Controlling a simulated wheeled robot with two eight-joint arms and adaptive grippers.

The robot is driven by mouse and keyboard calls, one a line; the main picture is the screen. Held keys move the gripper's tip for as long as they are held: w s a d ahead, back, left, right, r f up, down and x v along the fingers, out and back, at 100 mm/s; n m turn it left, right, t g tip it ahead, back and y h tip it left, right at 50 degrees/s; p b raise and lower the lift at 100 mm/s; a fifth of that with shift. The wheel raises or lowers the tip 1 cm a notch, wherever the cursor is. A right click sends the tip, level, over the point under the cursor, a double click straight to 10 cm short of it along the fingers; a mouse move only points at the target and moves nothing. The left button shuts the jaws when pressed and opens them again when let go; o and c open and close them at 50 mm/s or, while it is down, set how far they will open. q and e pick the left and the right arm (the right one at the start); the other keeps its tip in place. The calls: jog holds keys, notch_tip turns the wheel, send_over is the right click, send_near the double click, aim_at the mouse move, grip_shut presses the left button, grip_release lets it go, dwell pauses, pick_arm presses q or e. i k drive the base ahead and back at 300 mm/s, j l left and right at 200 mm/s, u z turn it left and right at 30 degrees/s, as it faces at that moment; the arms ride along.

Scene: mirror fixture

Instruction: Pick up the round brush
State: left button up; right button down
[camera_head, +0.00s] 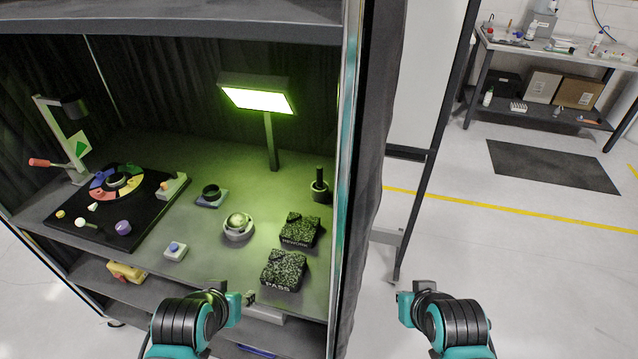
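A dark upright handle rising from a round dark base or cup (319,186) stands at the right rear of the bench, close to the cabinet's right post; it looks like the round brush, but its bristles cannot be made out. My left gripper (246,299) is low at the bench's front edge, well in front of the brush and apart from it. My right gripper (404,297) is outside the cabinet, right of the dark curtain. Both are small and seen from behind, so their finger opening cannot be told. I see nothing held.
Two speckled blocks, REWORK (299,231) and PASS (284,270), stand in front of the brush. A shiny ball in a round holder (238,226) is left of them. A lit lamp (256,98) stands behind. The cabinet post (345,180) and curtain (372,150) separate my arms.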

aim_at(319, 169)
jog(key=k+j+z, duration=0.2)
jog(key=j, duration=0.35)
jog(key=i+j+z, duration=0.1)
jog(key=j+z, duration=0.4)
jog(key=j, duration=0.2)
jog(key=j+u, duration=0.35)
jog(key=i+j+u, duration=0.15)
jog(key=u, duration=0.2)
jog(key=j, duration=0.1)
